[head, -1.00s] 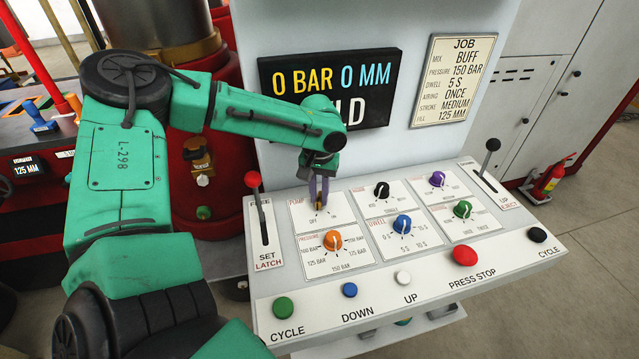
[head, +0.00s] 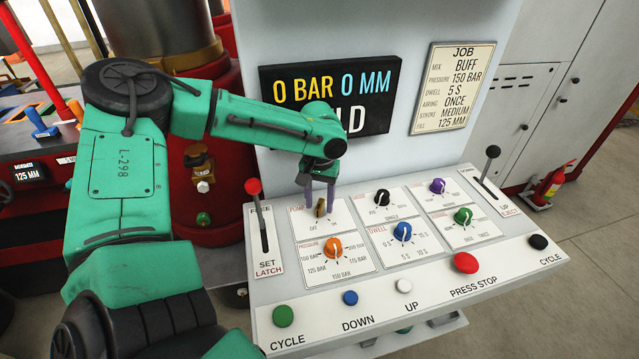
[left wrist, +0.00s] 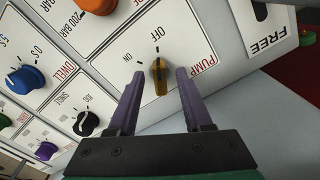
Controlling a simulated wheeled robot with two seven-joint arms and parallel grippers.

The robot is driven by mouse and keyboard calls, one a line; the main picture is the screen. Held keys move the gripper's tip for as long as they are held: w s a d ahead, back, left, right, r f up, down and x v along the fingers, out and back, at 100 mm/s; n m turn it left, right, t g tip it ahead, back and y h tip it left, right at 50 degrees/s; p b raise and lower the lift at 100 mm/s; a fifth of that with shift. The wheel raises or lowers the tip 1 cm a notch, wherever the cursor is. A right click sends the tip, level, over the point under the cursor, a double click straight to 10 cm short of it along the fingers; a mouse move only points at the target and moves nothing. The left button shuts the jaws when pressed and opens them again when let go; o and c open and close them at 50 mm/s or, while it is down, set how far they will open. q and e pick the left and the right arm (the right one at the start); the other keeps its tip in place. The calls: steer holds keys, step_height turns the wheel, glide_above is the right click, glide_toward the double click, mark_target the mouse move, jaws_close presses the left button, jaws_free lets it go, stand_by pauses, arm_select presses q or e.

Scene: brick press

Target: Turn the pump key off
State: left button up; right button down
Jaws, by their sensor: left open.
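The pump key (head: 320,207) is a small brass-brown key on the PUMP plate (head: 339,209) at the upper left of the slanted panel. It also shows in the left wrist view (left wrist: 159,78), where its tip points toward the OFF mark, with ON off to the left. My left gripper (head: 319,203) is open with its two purple fingers on either side of the key. In the left wrist view, gaps show between the key and both fingers (left wrist: 160,73). My right gripper is not in view.
An orange pressure knob (head: 333,246) sits just below the pump plate. A red-topped lever (head: 253,187) stands to its left and a black knob (head: 382,197) to its right. Coloured push buttons line the front edge. The display (head: 330,95) reads 0 BAR 0 MM, partly hidden by my arm.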

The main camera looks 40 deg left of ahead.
mark_target(319, 205)
arm_select(q)
step_height(319, 205, up, 14)
steer(key=b, duration=0.1)
steer(key=shift+r, duration=0.2)
